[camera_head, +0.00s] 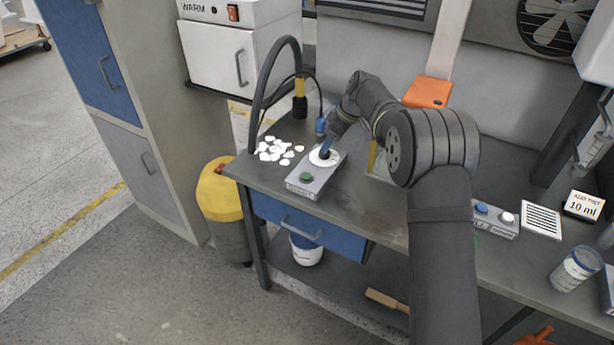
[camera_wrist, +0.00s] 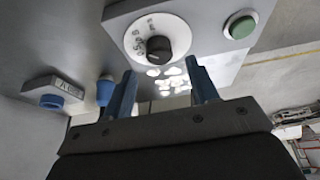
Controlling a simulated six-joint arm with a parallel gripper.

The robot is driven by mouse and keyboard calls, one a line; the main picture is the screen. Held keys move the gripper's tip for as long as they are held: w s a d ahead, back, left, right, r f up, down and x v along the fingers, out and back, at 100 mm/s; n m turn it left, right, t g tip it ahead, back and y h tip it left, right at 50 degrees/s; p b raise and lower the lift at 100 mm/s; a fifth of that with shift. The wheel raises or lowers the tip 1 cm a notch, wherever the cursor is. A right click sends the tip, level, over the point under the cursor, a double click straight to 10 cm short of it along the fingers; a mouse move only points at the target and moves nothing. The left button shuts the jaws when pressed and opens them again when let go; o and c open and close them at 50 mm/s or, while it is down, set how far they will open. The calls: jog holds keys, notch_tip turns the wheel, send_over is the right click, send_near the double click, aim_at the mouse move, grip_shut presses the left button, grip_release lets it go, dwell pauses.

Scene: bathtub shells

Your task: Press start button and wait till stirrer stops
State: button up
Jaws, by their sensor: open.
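A grey control box (camera_head: 300,187) sits on the workbench, with a green button (camera_head: 306,177) near its front end and a white dial at its back end. In the wrist view the green button (camera_wrist: 240,25) is at the upper right, and the white dial (camera_wrist: 140,38) with a black knob (camera_wrist: 158,47) is at the top centre. My gripper (camera_wrist: 162,75) is open, its two blue fingers apart and empty, and the knob appears beyond the gap between them. I cannot make out a stirrer clearly.
White shell-like pieces (camera_head: 276,150) lie left of the control box. A black curved hose (camera_head: 262,85) stands behind them.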

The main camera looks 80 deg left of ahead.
grip_shut()
dwell(1.8)
